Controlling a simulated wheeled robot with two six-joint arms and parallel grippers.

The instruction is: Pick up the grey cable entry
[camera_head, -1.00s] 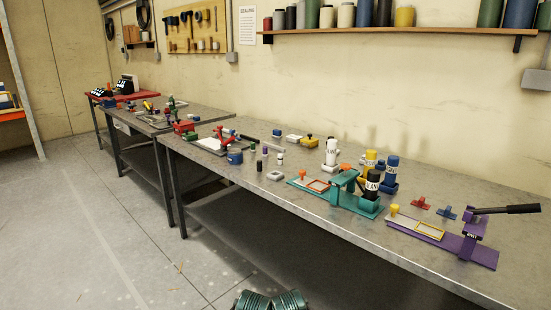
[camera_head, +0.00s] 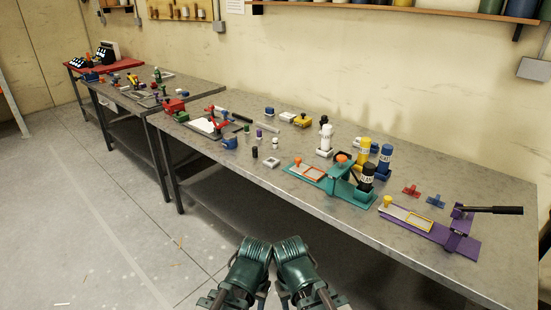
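A small light grey square piece (camera_head: 271,162) with a darker middle lies flat on the bench near its front edge. It looks like the grey cable entry, though it is too small to be sure. It stands clear of the things around it. Two green ribbed parts of my arms show at the bottom middle, in front of the bench and well apart from the piece. I can make out no gripper fingers on either arm.
The grey bench (camera_head: 440,265) carries a teal press (camera_head: 335,187) and a purple lever fixture (camera_head: 455,240) to the right. A black cylinder (camera_head: 254,152) and a white-topped bottle (camera_head: 275,143) stand near the piece. A blue container (camera_head: 229,143) is left.

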